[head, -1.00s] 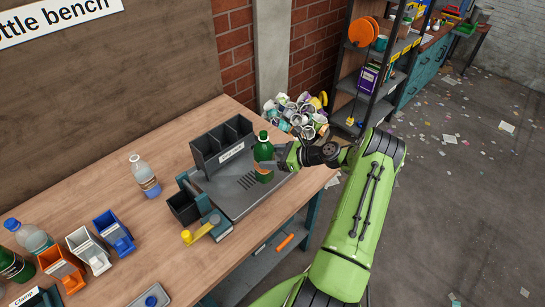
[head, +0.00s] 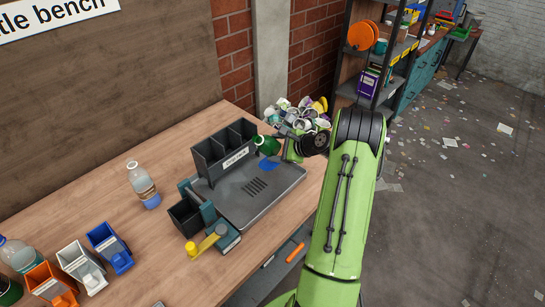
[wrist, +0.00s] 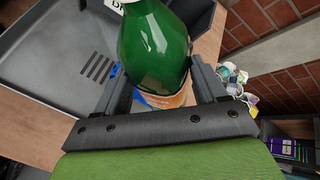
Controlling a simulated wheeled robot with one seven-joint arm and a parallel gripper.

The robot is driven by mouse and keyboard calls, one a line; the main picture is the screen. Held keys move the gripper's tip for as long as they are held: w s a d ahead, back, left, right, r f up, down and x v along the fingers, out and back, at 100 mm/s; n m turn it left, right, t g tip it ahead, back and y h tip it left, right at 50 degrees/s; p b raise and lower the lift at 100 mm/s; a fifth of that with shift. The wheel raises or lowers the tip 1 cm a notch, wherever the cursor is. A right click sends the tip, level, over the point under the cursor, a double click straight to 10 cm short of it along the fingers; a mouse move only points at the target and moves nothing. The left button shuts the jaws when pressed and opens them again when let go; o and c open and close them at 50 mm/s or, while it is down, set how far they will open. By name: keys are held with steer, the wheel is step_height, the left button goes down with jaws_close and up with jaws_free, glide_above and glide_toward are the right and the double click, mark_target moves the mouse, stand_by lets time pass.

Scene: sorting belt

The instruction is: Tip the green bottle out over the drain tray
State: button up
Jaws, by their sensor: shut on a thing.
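The green bottle (head: 267,145) is held above the right back part of the grey drain tray (head: 232,205). It is tilted well over, and its mouth is hidden in the head view. My gripper (head: 288,150) is shut on it. In the wrist view the green bottle (wrist: 155,48) sits between the two fingers, with its orange label (wrist: 178,98) partly hidden by the gripper.
A dark divided bin (head: 226,152) stands at the tray's back edge, close to the bottle. A small black box (head: 185,216) and a yellow-handled clamp (head: 205,242) are at the tray's left. A clear bottle (head: 142,186) stands farther left. Crumpled cups (head: 300,115) lie beyond the bench.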

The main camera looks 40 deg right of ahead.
mark_target(280, 153)
steer(key=d+f+n+h+b, duration=0.1)
steer(key=h+b, duration=0.1)
steer(key=b, duration=0.3)
steer(key=shift+w+d+f+n, duration=0.15)
steer(key=shift+d+f+n, duration=0.15)
steer(key=shift+f+n, duration=0.1)
steer(key=shift+d+f+h+b, duration=0.2)
steer(key=shift+f+h+b, duration=0.15)
steer(key=shift+b, duration=0.8)
steer(key=f+n+h+b, duration=0.1)
steer(key=b, duration=0.2)
steer(key=f+n+h+b, duration=0.1)
steer(key=b, duration=0.3)
steer(key=shift+d+f+t, duration=0.25)
steer(key=shift+d+t, duration=0.15)
step_height(280, 153, down, 2)
steer(key=n+t+h+b, duration=0.1)
steer(key=n+h+b, duration=0.1)
steer(key=b, duration=0.7)
steer(key=shift+n, duration=0.3)
steer(key=r+n+h, duration=0.1)
steer(key=a+r+n+t+h, duration=0.1)
steer(key=r, duration=0.1)
steer(key=shift+r+n+p, duration=0.15)
steer(key=shift+n+p, duration=0.15)
stand_by(0.3)
